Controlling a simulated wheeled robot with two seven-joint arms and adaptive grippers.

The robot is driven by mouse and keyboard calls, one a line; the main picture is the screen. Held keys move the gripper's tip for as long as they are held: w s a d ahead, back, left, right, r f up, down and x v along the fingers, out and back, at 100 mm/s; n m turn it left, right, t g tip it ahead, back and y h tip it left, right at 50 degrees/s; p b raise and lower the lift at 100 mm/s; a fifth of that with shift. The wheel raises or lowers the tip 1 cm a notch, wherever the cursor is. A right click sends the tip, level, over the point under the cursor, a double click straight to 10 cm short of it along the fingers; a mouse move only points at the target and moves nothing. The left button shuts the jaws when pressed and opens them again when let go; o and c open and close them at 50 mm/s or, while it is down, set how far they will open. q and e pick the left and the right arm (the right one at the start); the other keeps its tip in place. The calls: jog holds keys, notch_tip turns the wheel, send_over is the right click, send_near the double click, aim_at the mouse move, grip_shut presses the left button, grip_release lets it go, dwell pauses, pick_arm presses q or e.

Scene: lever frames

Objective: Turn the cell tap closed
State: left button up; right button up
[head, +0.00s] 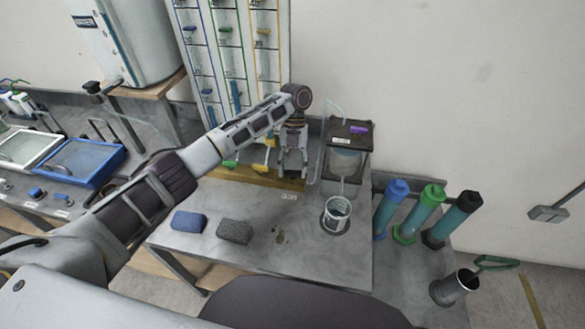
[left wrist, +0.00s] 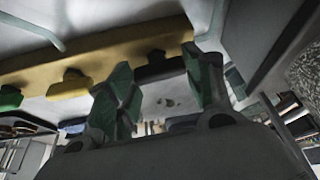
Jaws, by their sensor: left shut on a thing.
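My left gripper (head: 292,163) points down at the right end of a wooden rail (head: 245,176) at the foot of the tall panel. In the left wrist view its two green-grey fingers (left wrist: 160,82) stand on either side of a black tap (left wrist: 160,69) on the yellowish rail (left wrist: 105,52). They are shut on this tap. Its handle is mostly hidden by the gripper in the head view. A yellow tap (head: 259,168) and a green tap (head: 230,164) sit to its left. I cannot read a label naming the cell tap. My right gripper is not in view.
A dark-topped stand (head: 351,134) with a purple piece and a clear vessel is close on the right. A metal cup (head: 337,212) stands before it. Blue (head: 188,221) and dark (head: 235,231) sponges lie in front. Several coloured cylinders stand farther right.

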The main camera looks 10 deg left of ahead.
pick_arm(q)
jog(key=shift+m+y, duration=0.3)
jog(key=shift+m, duration=0.3)
jog(key=o, duration=1)
jog(key=shift+r, duration=0.1)
jog(key=shift+v, duration=5.9)
jog(key=shift+d, duration=0.1)
jog(key=shift+s, duration=0.1)
